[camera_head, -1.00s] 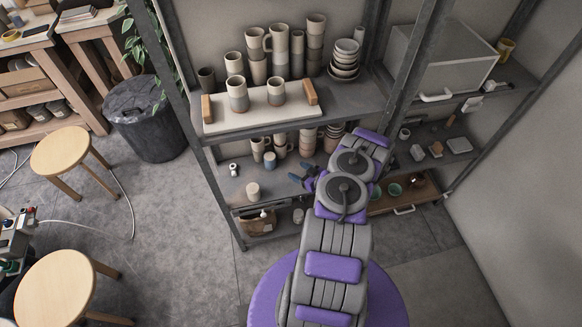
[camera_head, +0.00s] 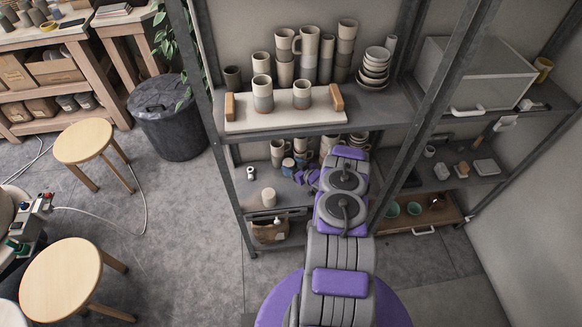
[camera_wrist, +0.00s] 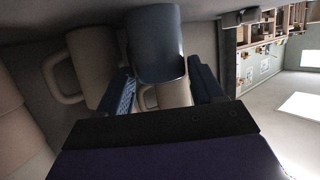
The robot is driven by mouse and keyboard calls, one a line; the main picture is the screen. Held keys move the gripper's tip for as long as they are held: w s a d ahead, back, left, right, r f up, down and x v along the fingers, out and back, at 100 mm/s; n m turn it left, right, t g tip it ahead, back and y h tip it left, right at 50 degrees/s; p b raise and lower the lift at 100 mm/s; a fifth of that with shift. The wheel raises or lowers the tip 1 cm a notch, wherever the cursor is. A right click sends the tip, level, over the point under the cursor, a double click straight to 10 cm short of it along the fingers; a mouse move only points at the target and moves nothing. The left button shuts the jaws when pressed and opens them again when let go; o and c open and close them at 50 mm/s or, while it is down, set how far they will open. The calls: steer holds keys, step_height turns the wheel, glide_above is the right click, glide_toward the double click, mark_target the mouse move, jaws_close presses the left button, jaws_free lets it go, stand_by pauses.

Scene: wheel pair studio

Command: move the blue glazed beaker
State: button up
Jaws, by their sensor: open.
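The blue glazed beaker (camera_head: 288,166) stands on the middle shelf, in front of beige mugs. In the wrist view the beaker (camera_wrist: 156,48) is large and close, tilted in the picture, and lies ahead between the two fingers. My gripper (camera_head: 308,178) is open at the right of the beaker in the head view.
A beige mug (camera_wrist: 92,66) stands close left of the beaker in the wrist view; another beige mug (camera_wrist: 168,95) shows below it. The upper shelf holds a board (camera_head: 240,124) with cups.

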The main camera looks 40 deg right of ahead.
steer(key=shift+w+f, duration=0.2)
steer(key=shift+w, duration=0.45)
steer(key=c, duration=0.8)
steer(key=shift+s+a, duration=0.1)
steer(key=shift+s, duration=0.1)
